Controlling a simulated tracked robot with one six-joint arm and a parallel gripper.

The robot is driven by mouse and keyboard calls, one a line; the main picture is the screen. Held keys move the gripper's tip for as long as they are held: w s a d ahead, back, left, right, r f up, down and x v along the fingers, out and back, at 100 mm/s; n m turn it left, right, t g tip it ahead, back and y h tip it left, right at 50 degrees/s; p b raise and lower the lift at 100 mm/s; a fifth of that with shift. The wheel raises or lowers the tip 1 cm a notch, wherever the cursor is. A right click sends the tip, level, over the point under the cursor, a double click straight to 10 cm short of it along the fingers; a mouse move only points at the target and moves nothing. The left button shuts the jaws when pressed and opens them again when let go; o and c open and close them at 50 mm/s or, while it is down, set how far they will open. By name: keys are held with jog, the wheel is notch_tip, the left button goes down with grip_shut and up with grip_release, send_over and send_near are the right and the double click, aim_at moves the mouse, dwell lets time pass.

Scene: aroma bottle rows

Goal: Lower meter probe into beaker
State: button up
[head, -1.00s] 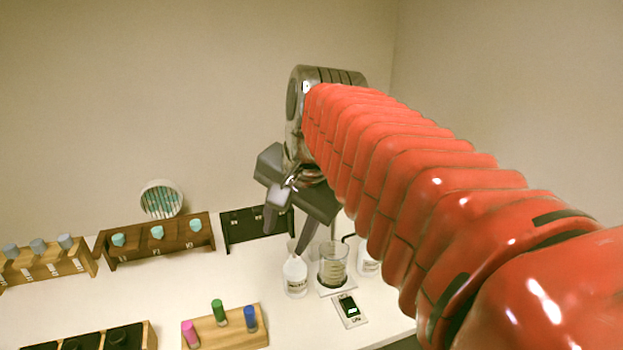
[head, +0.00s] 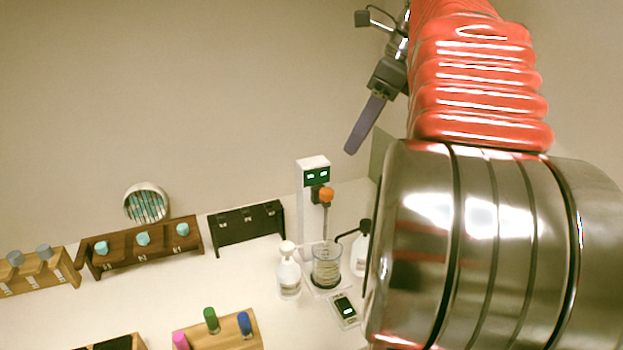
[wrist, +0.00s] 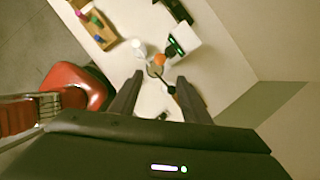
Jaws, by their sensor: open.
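The meter is a white post with a green-lit display (head: 315,174) at the right of the bench. An orange knob (head: 326,195) sits on its front, and a thin grey probe (head: 325,222) hangs below it. The glass beaker (head: 326,268) stands under the probe; whether the tip is inside its rim I cannot tell. My gripper (wrist: 160,98) is open and empty. In the wrist view the orange knob (wrist: 158,60) shows beyond and between the fingertips. In the head view a finger (head: 366,122) shows high above and right of the meter, clear of it.
A white bottle (head: 289,275) stands left of the beaker, and a dark-capped bottle (head: 361,250) close on its right. A small device with a display (head: 345,308) lies in front. A black rack (head: 247,226) and wooden racks (head: 150,260) stand farther left.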

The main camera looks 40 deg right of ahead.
aim_at(328, 191)
jog(key=shift+a, duration=0.1)
jog(key=x, duration=1.4)
jog(key=shift+c, duration=0.5)
jog(key=shift+s, duration=0.1)
grip_shut()
